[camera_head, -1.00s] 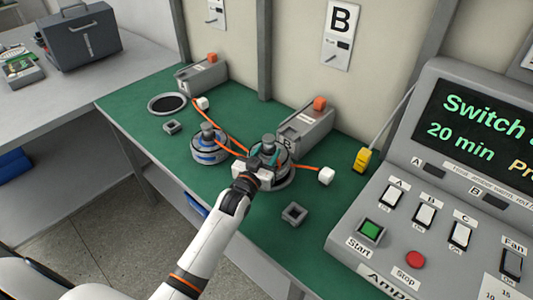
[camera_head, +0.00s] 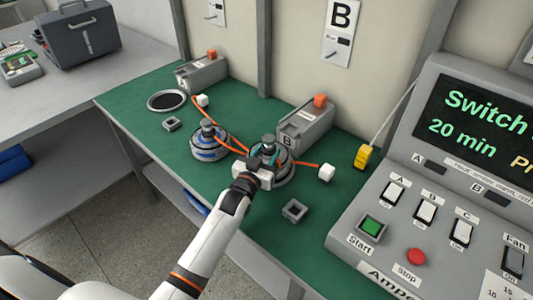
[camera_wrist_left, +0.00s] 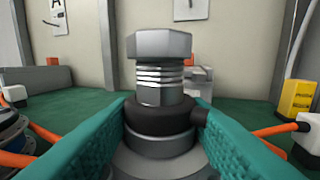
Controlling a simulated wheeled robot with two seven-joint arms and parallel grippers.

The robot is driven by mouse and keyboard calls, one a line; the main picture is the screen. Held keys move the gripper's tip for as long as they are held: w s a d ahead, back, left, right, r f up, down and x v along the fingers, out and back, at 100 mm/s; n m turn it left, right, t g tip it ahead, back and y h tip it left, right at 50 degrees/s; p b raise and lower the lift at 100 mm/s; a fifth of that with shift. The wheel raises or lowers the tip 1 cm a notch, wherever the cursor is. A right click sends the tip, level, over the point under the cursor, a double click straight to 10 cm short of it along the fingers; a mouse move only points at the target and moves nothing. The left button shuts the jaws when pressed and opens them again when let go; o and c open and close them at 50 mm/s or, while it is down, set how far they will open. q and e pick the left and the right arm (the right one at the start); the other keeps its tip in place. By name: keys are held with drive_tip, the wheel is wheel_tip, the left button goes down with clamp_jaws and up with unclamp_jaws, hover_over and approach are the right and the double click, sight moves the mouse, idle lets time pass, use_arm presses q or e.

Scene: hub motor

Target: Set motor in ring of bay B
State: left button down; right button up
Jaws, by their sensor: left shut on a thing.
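A grey hub motor (camera_head: 266,142) with an orange cable is at the ring of bay B (camera_head: 287,177), in front of the grey box marked B (camera_head: 305,125). In the left wrist view its bolt and shaft (camera_wrist_left: 160,85) stand upright between teal jaws. My left gripper (camera_head: 259,166) is shut on the motor's shaft, at the dark collar. Whether the motor is fully seated in the ring is hidden by the gripper. A second motor (camera_head: 209,145) with a blue band stands to the left on the green mat. My right gripper is not in view.
The empty ring of the other bay (camera_head: 167,101) lies at the back left by another grey box (camera_head: 203,73). White connectors (camera_head: 326,173), a small grey square socket (camera_head: 294,210) and a yellow plug (camera_head: 363,157) are nearby. The control panel (camera_head: 440,200) bounds the right side.

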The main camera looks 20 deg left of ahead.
use_arm(q)
drive_tip(key=shift+f+b, duration=0.15)
drive_tip(key=shift+b, duration=0.15)
drive_tip(key=c, duration=0.7)
unclamp_jaws()
drive_tip(key=shift+s+f, duration=0.1)
drive_tip(key=shift+f, duration=0.35)
drive_tip(key=s, duration=1.2)
drive_tip(key=shift+a+r, duration=0.2)
drive_tip(key=shift+r, duration=0.15)
drive_tip(key=shift+f, duration=0.1)
